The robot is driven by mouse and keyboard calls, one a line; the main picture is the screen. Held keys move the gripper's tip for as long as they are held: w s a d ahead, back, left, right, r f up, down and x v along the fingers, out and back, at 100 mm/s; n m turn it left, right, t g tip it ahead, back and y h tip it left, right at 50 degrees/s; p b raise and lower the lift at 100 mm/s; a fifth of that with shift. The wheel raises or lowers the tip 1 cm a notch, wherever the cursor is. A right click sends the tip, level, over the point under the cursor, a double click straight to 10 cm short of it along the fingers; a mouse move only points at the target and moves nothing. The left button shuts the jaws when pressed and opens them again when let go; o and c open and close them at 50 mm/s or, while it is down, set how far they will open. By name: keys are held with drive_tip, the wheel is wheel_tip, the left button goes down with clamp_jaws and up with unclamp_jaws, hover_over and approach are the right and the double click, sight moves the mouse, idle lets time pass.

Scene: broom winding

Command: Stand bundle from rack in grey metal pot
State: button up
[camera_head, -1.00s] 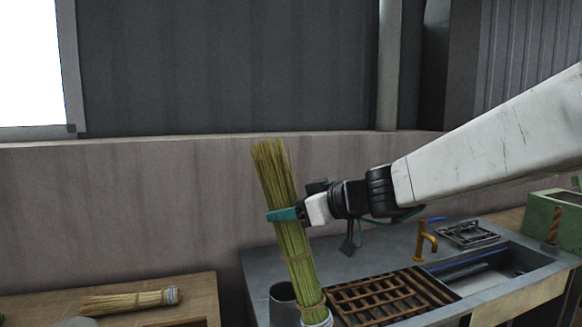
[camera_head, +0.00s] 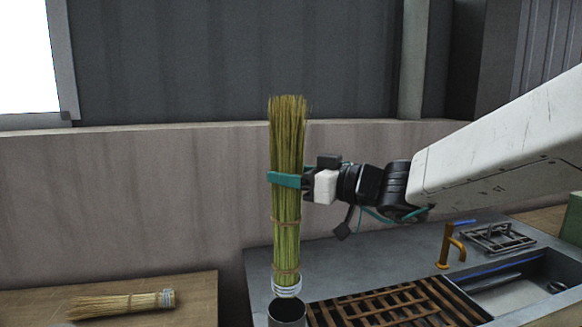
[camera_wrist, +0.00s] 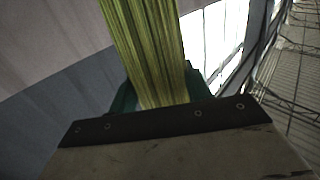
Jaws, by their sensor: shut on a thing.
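The green-yellow straw bundle (camera_head: 287,215) is upright in the head view, with twine bands and a white-bound lower end. My gripper (camera_head: 287,181) is shut around it with teal fingers at about mid-height. The bundle's lower end is just above or at the rim of the grey metal pot (camera_head: 287,312); whether it is inside the rim I cannot tell. The pot's lower part is cut off by the frame. In the wrist view the bundle (camera_wrist: 145,50) runs up from between the teal fingers (camera_wrist: 155,95).
A wooden slatted rack (camera_head: 400,308) lies beside the pot on the grey counter (camera_head: 350,262). A sink with a brass tap (camera_head: 448,245) is at right. Another straw bundle (camera_head: 125,302) lies on the wooden table (camera_head: 205,300) at left. A wall stands behind.

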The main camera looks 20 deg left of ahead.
drive_tip(key=shift+f, duration=6.05)
drive_tip(key=shift+s, duration=0.1)
drive_tip(key=o, duration=1.1)
drive_tip(key=shift+c, duration=0.2)
approach(297, 235)
drive_tip(key=x, duration=0.3)
drive_tip(key=shift+a, duration=0.3)
